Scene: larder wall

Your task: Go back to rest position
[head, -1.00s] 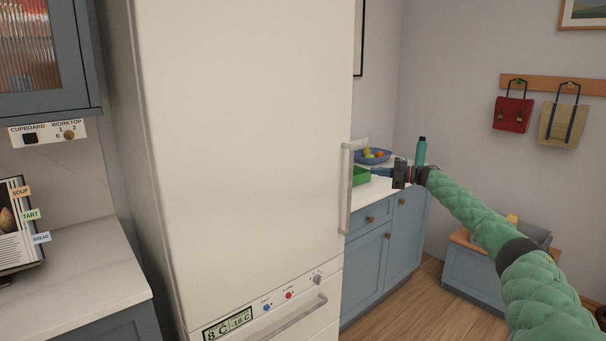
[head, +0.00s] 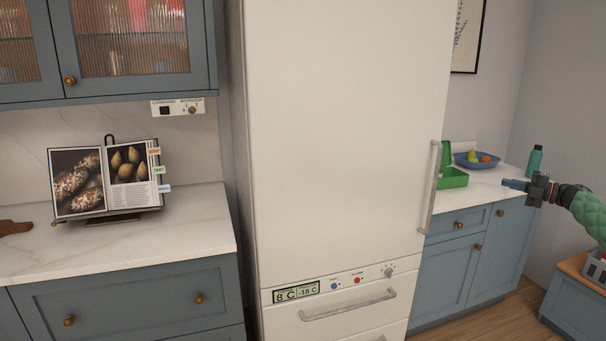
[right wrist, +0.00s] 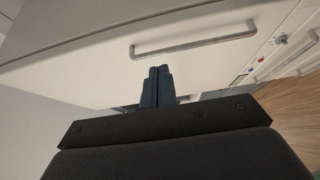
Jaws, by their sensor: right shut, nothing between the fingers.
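My right gripper (head: 514,184) is at the right side of the head view, on its green padded arm, in front of the worktop right of the fridge. It also shows in the right wrist view (right wrist: 158,70), where its two dark fingers are together with nothing between them. The tall white fridge (head: 340,130) stands in the middle with its door shut. Its long vertical handle (head: 433,188) is left of the gripper and apart from it. In the right wrist view the handle (right wrist: 195,43) appears beyond the fingertips. My left gripper is not in view.
An open green box (head: 453,179), a blue fruit bowl (head: 466,164) and a teal bottle (head: 535,160) stand on the right worktop. A cookbook (head: 104,180) stands on the left worktop (head: 190,215). A low blue chest (head: 570,308) is at the lower right.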

